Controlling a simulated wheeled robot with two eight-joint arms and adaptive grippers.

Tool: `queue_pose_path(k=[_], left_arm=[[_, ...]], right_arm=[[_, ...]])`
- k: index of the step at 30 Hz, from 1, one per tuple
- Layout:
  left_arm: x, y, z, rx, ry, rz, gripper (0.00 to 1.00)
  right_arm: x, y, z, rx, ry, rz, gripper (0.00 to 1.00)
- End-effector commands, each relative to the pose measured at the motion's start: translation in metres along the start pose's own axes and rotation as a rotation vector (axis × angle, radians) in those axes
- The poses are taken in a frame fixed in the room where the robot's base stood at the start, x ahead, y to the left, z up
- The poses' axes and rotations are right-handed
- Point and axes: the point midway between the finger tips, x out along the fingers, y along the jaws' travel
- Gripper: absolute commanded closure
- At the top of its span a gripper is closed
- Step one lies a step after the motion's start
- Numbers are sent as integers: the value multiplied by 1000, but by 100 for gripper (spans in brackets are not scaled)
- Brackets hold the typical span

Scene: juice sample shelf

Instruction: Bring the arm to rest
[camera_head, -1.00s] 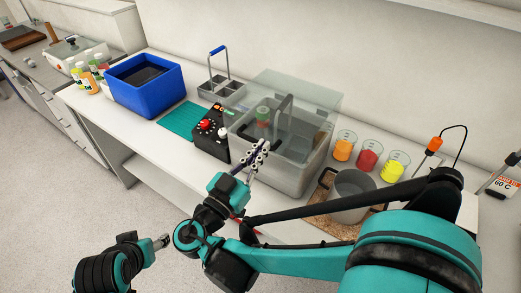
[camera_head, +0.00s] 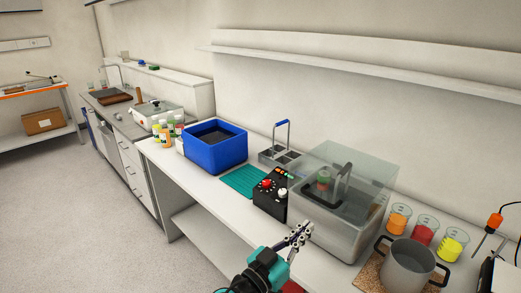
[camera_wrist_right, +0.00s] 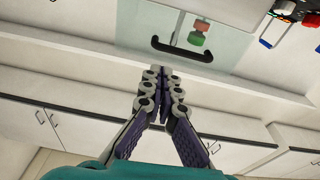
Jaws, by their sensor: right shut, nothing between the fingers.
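My right gripper (camera_head: 300,232) is shut and empty, held in front of the clear-walled bath (camera_head: 335,240) near the bench's front edge. In the right wrist view its fingers (camera_wrist_right: 160,78) meet at the tips with nothing between them. The bath has a see-through lid with a black handle (camera_head: 342,182); the handle also shows in the wrist view (camera_wrist_right: 182,52). A small red and green item (camera_head: 323,181) shows through the lid. My left gripper is out of view.
A black control box (camera_head: 270,197) with knobs, a teal mat (camera_head: 243,182), a grey caddy (camera_head: 268,157) and a blue bin (camera_head: 217,156) stand left of the bath. A pot (camera_head: 408,265) and orange, red and yellow beakers (camera_head: 424,234) stand right. Floor at left is clear.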

Motion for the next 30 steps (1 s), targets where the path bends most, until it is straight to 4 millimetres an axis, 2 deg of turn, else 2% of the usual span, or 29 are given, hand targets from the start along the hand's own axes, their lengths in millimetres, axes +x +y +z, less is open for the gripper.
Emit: queue_pose_path(k=[2, 5, 7, 9, 13, 15, 18, 21, 25, 30], left_arm=[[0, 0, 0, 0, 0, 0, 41], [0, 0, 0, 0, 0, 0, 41], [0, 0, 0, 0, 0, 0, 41], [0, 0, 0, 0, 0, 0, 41], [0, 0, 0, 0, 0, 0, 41], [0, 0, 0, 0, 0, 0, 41], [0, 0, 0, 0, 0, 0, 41], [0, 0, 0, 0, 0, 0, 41], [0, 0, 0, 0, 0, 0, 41], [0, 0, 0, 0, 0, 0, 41]], right_arm=[[14, 15, 16, -80, -97, 5, 100], [31, 43, 53, -239, -312, -24, 100], [33, 66, 84, -346, -492, -83, 100], [25, 86, 113, -425, -662, -176, 100], [-10, 111, 149, -476, -902, -403, 100], [-31, 116, 158, -460, -976, -531, 100], [-55, 116, 160, -411, -1020, -684, 100], [-70, 112, 157, -364, -1022, -786, 100], [-79, 109, 153, -330, -1012, -848, 100], [-80, 108, 152, -325, -1008, -860, 100]])
